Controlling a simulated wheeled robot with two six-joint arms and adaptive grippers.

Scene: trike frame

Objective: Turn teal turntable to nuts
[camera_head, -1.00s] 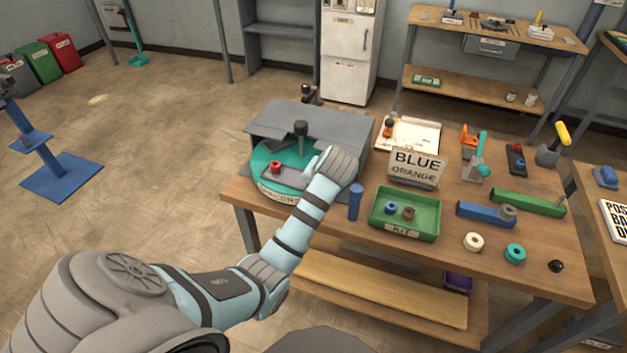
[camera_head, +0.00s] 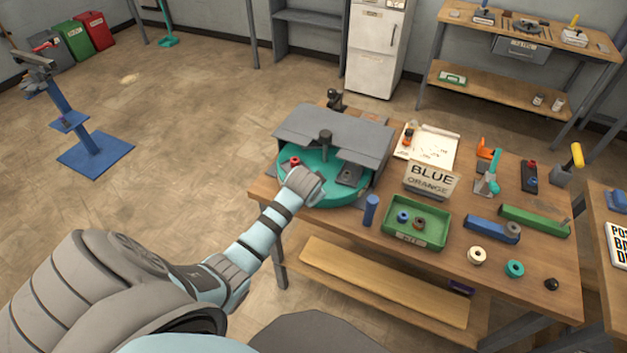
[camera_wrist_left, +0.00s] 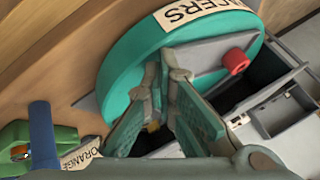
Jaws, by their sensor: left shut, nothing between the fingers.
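The teal turntable (camera_head: 335,200) sits at the table's left end, its back part under a grey hood (camera_head: 350,130). On it are a red part (camera_head: 295,162) at the left and a grey compartment (camera_head: 350,174) with a dark piece at the right. My left gripper (camera_head: 308,190) is at the turntable's front left; its fingertips are hard to see there. In the left wrist view the fingers (camera_wrist_left: 165,78) are closed together and empty against or close by the teal disc (camera_wrist_left: 122,75). A label ending in "CERS" (camera_wrist_left: 195,14) is on the rim. No nuts label is readable. My right gripper is not in view.
A blue cylinder (camera_head: 370,210) stands right of the turntable, by a green kit tray (camera_head: 442,222) holding small parts. A "BLUE ORANGE" sign (camera_head: 430,180) stands behind it. Blue and green holders (camera_head: 535,220) and loose rings fill the right side.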

